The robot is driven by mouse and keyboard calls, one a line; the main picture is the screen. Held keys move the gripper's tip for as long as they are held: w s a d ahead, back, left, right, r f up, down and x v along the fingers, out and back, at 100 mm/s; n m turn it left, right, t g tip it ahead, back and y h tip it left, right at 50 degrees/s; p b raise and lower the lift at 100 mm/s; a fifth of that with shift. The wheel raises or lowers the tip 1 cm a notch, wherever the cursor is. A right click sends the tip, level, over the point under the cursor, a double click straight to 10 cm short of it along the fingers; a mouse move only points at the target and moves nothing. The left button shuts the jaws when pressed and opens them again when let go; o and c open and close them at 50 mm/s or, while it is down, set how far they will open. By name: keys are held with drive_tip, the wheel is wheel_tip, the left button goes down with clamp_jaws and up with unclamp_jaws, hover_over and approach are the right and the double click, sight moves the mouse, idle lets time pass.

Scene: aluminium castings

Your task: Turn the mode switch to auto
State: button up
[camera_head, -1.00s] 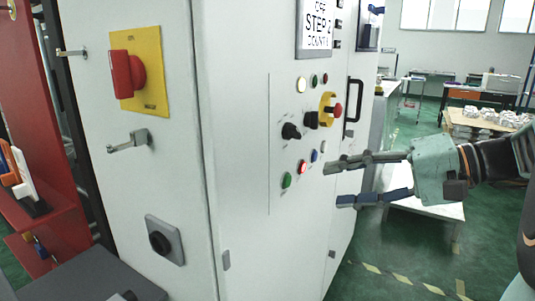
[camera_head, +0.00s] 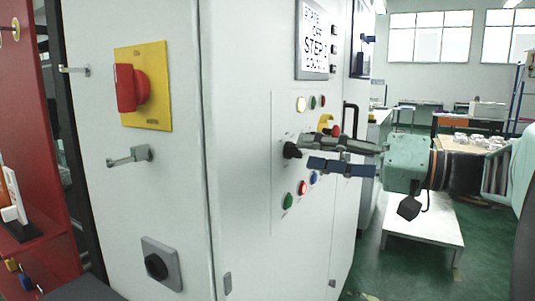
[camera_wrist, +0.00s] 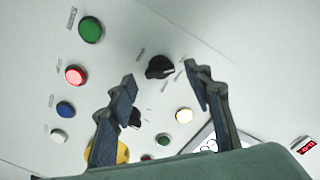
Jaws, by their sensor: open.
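A black rotary switch (camera_head: 292,150) sits on the white cabinet's button panel, and I take it to be the mode switch; its lettering is too small to read. My gripper (camera_head: 307,151) is open, with its fingertips just in front of this switch. In the wrist view the switch (camera_wrist: 160,67) shows between and a little beyond the open fingertips (camera_wrist: 162,78). No finger clearly touches it, though the remaining gap is hard to judge. A second black knob (camera_wrist: 136,119) is partly hidden behind the left finger there.
Green (camera_head: 288,201), red (camera_head: 303,188) and blue (camera_wrist: 66,109) buttons lie close to the switch. A yellow-ringed red emergency stop (camera_head: 336,130) is partly behind my gripper. A large red switch (camera_head: 132,88) on a yellow plate and a handle (camera_head: 130,156) are on the adjoining face.

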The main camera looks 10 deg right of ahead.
drive_tip(key=shift+x, duration=0.95)
drive_tip(key=shift+c, duration=0.2)
drive_tip(key=c, duration=1.1)
